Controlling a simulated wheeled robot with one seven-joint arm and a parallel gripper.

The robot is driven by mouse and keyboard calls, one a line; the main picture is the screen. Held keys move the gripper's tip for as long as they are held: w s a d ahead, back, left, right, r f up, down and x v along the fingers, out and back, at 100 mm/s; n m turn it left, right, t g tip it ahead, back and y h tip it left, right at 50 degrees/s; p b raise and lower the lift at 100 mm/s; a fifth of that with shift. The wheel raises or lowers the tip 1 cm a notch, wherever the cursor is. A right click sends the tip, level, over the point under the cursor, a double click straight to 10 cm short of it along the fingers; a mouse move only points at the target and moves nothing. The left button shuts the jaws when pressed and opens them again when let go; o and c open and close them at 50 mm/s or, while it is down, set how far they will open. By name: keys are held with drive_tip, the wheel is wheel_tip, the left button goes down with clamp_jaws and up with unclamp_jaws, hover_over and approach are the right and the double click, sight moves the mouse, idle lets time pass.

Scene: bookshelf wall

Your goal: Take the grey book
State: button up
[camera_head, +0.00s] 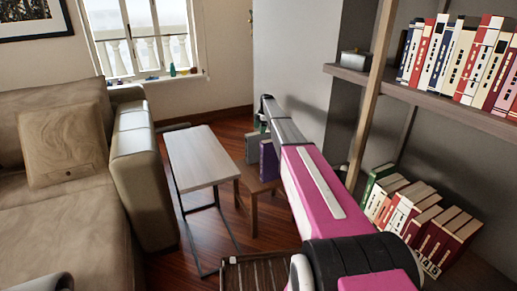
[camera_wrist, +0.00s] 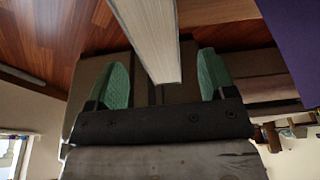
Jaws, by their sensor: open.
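The grey book (camera_head: 252,148) stands upright on a small brown table, partly hidden by the purple book and my arm. In the wrist view, a book (camera_wrist: 152,35) shows its pale page edges and reaches in between my fingers; its cover colour is hard to tell there. My gripper (camera_wrist: 163,72) is open, with one green fingertip on each side of this book and a visible gap on both sides. In the head view my gripper is at the far end of my arm, mostly hidden.
A purple book (camera_head: 268,160) stands close beside the grey one on the brown table (camera_head: 257,187); purple also shows in the wrist view (camera_wrist: 291,40). A pale-topped side table (camera_head: 202,158) and sofa (camera_head: 60,200) are left. Shelves of books (camera_head: 450,95) are right.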

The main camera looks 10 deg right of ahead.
sight(257, 137)
drive_tip(key=shift+x, duration=3.1)
drive_tip(key=shift+w+d+f, duration=0.1)
drive_tip(key=shift+f, duration=0.1)
clamp_jaws()
